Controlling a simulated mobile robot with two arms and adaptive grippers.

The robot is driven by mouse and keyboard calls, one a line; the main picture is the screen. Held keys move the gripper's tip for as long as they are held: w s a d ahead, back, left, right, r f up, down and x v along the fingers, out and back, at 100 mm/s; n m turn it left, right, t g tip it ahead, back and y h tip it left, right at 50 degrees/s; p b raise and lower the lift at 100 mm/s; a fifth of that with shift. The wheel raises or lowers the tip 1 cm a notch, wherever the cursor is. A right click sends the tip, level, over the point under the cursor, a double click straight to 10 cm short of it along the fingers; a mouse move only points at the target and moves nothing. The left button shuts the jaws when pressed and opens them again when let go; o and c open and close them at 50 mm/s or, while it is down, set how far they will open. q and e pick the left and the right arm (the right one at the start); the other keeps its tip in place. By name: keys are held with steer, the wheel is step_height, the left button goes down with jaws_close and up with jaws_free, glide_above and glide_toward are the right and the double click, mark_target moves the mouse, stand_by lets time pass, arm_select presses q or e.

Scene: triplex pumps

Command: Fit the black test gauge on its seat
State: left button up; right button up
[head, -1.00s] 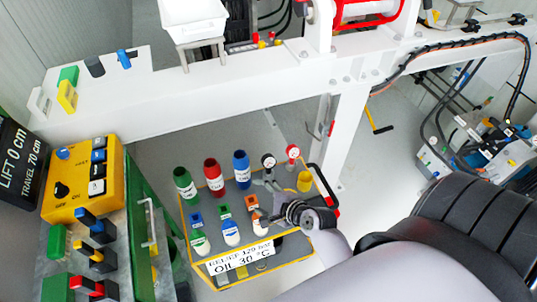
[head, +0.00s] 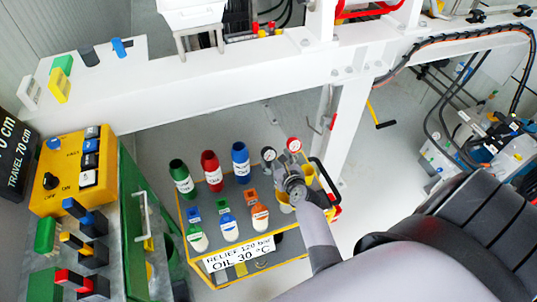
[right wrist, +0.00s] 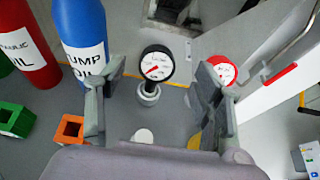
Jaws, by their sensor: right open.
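The black test gauge (head: 269,154) has a white dial and a black rim, and stands upright at the back of the cart top. In the right wrist view the black gauge (right wrist: 156,64) sits on a grey fitting (right wrist: 149,94). My right gripper (head: 293,186) is just in front and to the right of it in the head view. In the right wrist view the fingers of my right gripper (right wrist: 155,85) are spread and empty, with the gauge showing between them, apparently beyond the tips. I cannot tell which fitting is its seat. My left gripper is not in view.
A red gauge (head: 294,145) stands right of the black one, beside the cart's dark handle. Green, red and blue bottles (head: 241,165) stand to the left. Smaller white bottles (head: 230,228) with coloured blocks stand in front. A white frame post (head: 345,135) rises behind the cart.

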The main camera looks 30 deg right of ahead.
mark_target(269, 151)
steer(key=b+x, duration=0.2)
steer(key=x, duration=0.1)
steer(key=b+x, duration=0.2)
steer(key=x, duration=0.1)
steer(key=shift+s+f, duration=0.15)
steer(key=shift+f, duration=0.25)
steer(key=shift+w+d+f+b, duration=0.1)
steer(key=shift+w+d+b, duration=0.05)
steer(key=shift+w+b, duration=0.35)
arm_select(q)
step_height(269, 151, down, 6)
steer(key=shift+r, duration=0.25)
arm_select(e)
steer(key=shift+c, duration=0.2)
jaws_close()
